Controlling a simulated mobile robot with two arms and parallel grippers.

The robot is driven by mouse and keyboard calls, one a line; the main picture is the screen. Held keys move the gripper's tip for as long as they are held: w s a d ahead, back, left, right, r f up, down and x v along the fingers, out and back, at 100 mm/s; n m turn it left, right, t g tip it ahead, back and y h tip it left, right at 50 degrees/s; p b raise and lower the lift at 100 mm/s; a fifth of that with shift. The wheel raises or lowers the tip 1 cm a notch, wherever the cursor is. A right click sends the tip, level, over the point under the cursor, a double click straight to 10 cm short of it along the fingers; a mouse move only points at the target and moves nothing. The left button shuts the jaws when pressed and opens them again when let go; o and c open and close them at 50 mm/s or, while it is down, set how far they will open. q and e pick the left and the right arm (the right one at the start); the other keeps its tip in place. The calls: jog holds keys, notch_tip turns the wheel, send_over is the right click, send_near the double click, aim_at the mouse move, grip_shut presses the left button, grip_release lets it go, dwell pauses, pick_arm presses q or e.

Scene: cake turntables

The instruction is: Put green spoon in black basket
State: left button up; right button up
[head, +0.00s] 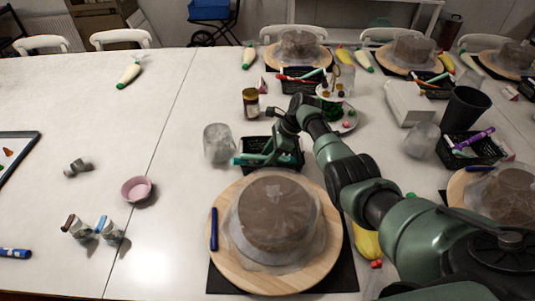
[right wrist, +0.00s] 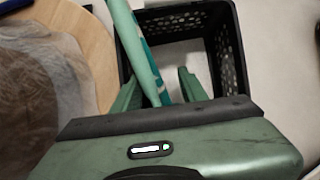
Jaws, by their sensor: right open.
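A black mesh basket (head: 292,164) stands behind the near cake turntable; its side wall (right wrist: 229,58) fills the upper right of the right wrist view. A long green-teal handle with pale markings (right wrist: 141,50), likely the green spoon, slants across the basket's left edge; its spoon end is not visible. In the head view it is a small teal strip (head: 246,160) at the basket's left. My right gripper (head: 266,150) points down at the basket. Its fingers (right wrist: 158,90) are apart, with the handle running between them, not clamped. My left gripper is not in view.
A wooden turntable (head: 228,268) with a wrapped brown cake (head: 275,210) stands just in front of the basket. A clear glass (head: 219,144) stands left of the basket, and a brown jar (head: 251,103) behind it. The table's left half has open room around a pink bowl (head: 136,189).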

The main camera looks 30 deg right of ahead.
jog(key=shift+s+r, duration=0.15)
jog(key=shift+r, duration=0.3)
jog(key=shift+d+r, duration=0.15)
jog(key=shift+r, duration=0.05)
jog(key=v, duration=0.7)
jog(key=shift+r+p, duration=0.1)
jog(key=shift+p, duration=0.3)
